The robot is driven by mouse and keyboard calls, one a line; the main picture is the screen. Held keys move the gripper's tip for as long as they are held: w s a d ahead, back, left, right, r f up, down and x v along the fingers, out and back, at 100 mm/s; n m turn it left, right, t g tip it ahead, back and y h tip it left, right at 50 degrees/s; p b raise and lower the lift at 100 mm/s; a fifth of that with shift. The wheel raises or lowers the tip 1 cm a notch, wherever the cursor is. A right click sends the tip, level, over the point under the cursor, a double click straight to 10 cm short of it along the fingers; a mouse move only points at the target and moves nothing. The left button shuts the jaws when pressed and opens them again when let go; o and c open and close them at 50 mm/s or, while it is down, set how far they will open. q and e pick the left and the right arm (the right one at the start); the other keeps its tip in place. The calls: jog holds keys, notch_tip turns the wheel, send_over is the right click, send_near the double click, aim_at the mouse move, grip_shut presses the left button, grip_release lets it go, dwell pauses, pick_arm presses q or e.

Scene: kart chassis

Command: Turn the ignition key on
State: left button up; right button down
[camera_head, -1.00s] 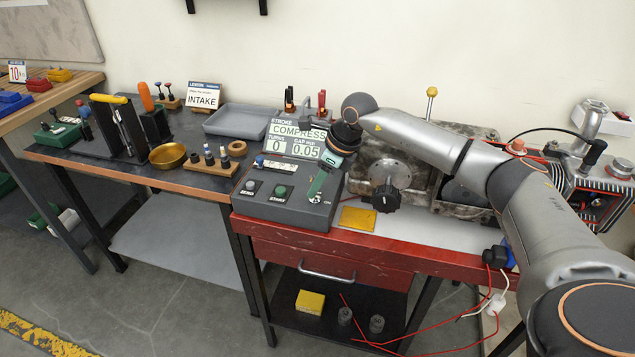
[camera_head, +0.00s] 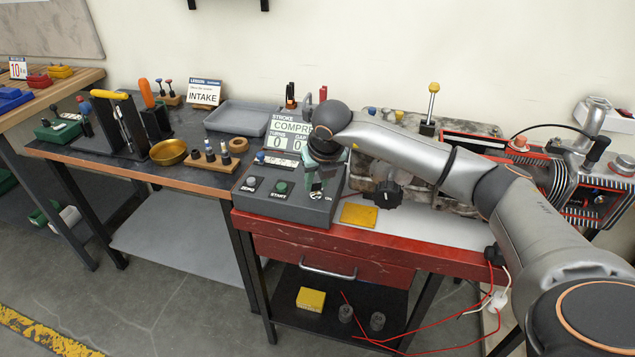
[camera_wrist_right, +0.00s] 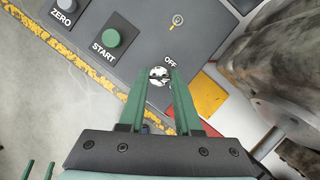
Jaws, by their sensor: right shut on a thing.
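The grey control box (camera_head: 262,202) stands on the red bench. Its ignition switch shows in the right wrist view as a small round silver-and-black piece (camera_wrist_right: 158,76), beside the word OFF. My right gripper (camera_head: 316,188) points down over the front right of the box. In the right wrist view its green fingers (camera_wrist_right: 160,78) are shut on the ignition key at this switch. The fingers hide most of the key, so its exact angle is unclear. Two green fingertips of my left gripper (camera_wrist_right: 38,171) show apart at the lower left of that view, with nothing seen between them.
A green START button (camera_head: 282,188) and a grey ZERO button (camera_head: 251,184) are on the same panel. A yellow plate (camera_head: 358,215) lies right of the box. A black knob (camera_head: 388,194) and the engine (camera_head: 600,195) stand further right.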

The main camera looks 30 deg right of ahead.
jog(key=m+h+b, duration=0.1)
jog(key=m, duration=0.2)
jog(key=shift+w+a+m+g, duration=0.1)
jog(key=shift+m+g, duration=0.2)
pick_arm(q)
jog(key=shift+w+d+f, duration=0.25)
jog(key=shift+d+f, duration=0.2)
pick_arm(e)
jog(key=shift+m+g+h, duration=0.4)
jog(key=shift+m+h, duration=0.2)
jog(key=shift+m, duration=0.9)
pick_arm(q)
jog(key=shift+a+f, duration=0.15)
pick_arm(e)
jog(key=c, duration=0.6)
grip_release()
pick_arm(q)
jog(key=shift+s+a, duration=0.2)
pick_arm(e)
jog(key=v, duration=1.2)
jog(key=shift+r, duration=0.25)
